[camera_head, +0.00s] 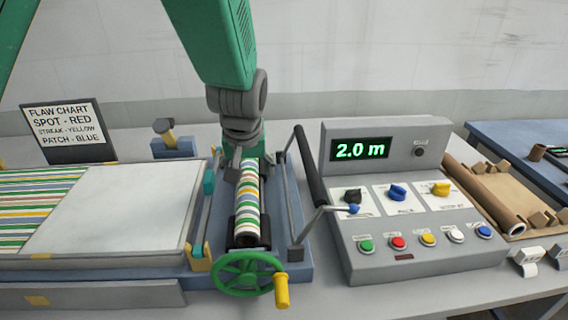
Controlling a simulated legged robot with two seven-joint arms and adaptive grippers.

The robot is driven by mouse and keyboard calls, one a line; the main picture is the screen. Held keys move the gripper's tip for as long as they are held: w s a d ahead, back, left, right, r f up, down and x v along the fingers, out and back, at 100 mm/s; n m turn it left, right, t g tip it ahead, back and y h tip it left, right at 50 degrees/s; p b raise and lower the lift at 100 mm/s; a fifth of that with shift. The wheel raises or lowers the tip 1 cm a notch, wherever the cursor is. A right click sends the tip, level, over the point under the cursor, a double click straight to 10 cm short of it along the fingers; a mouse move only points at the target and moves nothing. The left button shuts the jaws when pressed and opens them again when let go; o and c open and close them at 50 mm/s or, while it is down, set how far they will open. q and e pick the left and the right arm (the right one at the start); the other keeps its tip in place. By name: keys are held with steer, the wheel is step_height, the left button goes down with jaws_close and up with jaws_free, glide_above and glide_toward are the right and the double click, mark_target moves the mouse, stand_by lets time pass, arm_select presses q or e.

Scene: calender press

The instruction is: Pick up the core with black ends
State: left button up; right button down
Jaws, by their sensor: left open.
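My left gripper (238,160) points down over the far end of a striped roll (248,200) and is open. I cannot tell whether its fingers touch the roll. The roll lies lengthwise on dark supports in the machine, with its far end partly hidden by the gripper. A brown tube (485,195) lies along the left side of a tray at the right. A small brown piece with a dark end (538,152) lies on the blue table at the far right. I cannot tell which of these is the core with black ends. My right gripper is not in view.
A green handwheel (247,273) with a yellow handle sits before the roll. A dark bar (309,165) stands close to its right, beside a control box (410,245) reading 2.0 m. A flat bed (115,215) with striped cloth lies left. A flaw chart (67,128) stands behind.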

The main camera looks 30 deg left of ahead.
mark_target(247, 181)
arm_select(q)
steer(key=shift+w+a+f, duration=0.25)
steer(key=shift+a+f, duration=0.45)
steer(key=shift+f, duration=0.1)
steer(key=x, duration=0.4)
steer(key=shift+s+d+f, duration=0.15)
steer(key=shift+d+f, duration=0.1)
steer(key=shift+d, duration=0.1)
steer(key=shift+d+f, duration=0.2)
steer(key=shift+d, duration=0.05)
steer(key=shift+d+r, duration=0.1)
steer(key=shift+c, duration=1.2)
steer(key=shift+a, duration=0.45)
steer(key=c, duration=1.1)
